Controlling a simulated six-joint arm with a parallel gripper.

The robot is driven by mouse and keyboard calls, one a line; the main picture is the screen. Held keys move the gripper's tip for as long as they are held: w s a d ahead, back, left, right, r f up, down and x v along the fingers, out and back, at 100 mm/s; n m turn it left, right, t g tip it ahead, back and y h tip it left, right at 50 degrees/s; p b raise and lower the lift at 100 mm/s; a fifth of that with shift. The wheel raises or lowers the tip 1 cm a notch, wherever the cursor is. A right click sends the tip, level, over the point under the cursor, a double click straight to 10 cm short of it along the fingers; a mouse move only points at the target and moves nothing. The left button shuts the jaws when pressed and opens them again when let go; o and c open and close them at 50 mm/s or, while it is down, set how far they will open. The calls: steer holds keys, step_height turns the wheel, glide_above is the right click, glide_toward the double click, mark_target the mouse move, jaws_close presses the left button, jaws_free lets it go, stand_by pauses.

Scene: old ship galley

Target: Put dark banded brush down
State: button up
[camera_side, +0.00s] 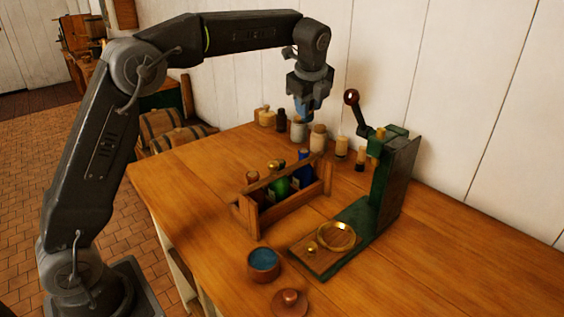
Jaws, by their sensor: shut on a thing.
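My gripper (306,112) points down over the back of the wooden table (450,240), above the row of small jars by the wall. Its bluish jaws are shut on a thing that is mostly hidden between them. I take this to be the dark banded brush, but its bands and bristles cannot be made out at this size. The gap between the held thing and the jars below cannot be judged from this one view.
A wooden caddy (246,217) with several bottles stands mid-table. Right of it is a green lever press (398,180) with a red knob. A bowl of blue stuff (263,262) and a knobbed lid (290,303) lie in front. The table's right side is clear.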

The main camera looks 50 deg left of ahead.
steer(key=s+a+f+n+g+h, duration=0.15)
steer(key=s+a, duration=0.25)
steer(key=s, duration=0.4)
steer(key=s+a+f, duration=0.2)
steer(key=s+a, duration=0.3)
steer(key=s, duration=0.3)
steer(key=s+d+f+n+g+h, duration=0.1)
steer(key=s+f, duration=0.3)
steer(key=s, duration=0.4)
steer(key=s+d+f+n+h, duration=0.1)
steer(key=s+f, duration=0.2)
steer(key=s, duration=0.5)
steer(key=shift+m+y, duration=0.25)
steer(key=w+d+f, duration=0.1)
steer(key=d+f, duration=0.1)
steer(key=d, duration=0.1)
steer(key=w+d+f, duration=0.2)
steer(key=d, duration=0.1)
steer(key=w+d+f, duration=0.2)
steer(key=d+f, duration=0.1)
steer(key=shift+d, duration=0.3)
steer(key=shift+f, duration=2.05)
steer(key=shift+f, duration=0.15)
steer(key=o, duration=0.9)
